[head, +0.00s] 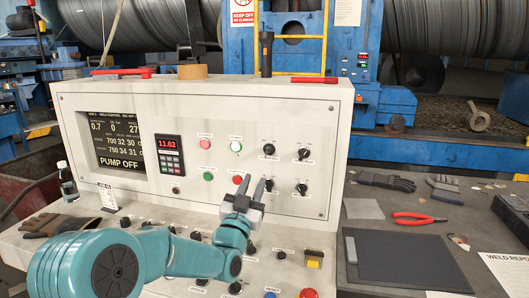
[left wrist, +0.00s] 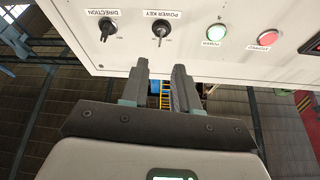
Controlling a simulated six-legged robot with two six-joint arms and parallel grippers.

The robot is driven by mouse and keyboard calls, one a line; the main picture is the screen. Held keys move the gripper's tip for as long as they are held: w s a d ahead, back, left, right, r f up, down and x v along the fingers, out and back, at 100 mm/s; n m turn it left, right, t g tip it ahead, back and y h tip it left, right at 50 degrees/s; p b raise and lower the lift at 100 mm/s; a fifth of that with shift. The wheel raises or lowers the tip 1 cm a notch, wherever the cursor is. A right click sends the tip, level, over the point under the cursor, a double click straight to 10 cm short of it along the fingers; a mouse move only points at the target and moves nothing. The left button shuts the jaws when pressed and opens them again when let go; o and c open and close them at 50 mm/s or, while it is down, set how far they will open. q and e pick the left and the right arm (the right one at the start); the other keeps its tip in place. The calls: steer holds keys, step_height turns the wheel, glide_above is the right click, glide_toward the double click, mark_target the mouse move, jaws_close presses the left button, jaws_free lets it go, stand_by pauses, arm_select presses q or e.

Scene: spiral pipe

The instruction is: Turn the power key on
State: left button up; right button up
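The power key (left wrist: 161,33) is a small dark-and-silver switch on the cream panel, with its name label beside it in the upside-down left wrist view. In the head view the power key (head: 269,147) is in the upper row, right of the lit green button. My left gripper (head: 263,181) points at the panel below the key. In the left wrist view the gripper's (left wrist: 160,66) two fingers stand apart with nothing between them, short of the key. My right gripper is not in view.
The direction knob (left wrist: 106,28) is on one side of the key, the lit green power button (left wrist: 216,32) and red stopped button (left wrist: 266,37) on the other. A screen (head: 120,140) reads PUMP OFF. Red pliers (head: 418,218) and gloves (head: 386,181) lie on the right bench.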

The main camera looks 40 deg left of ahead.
mark_target(266, 155)
arm_select(q)
steer(key=p+x, duration=0.2)
steer(key=x, duration=0.8)
steer(key=shift+p, duration=0.35)
jaws_close()
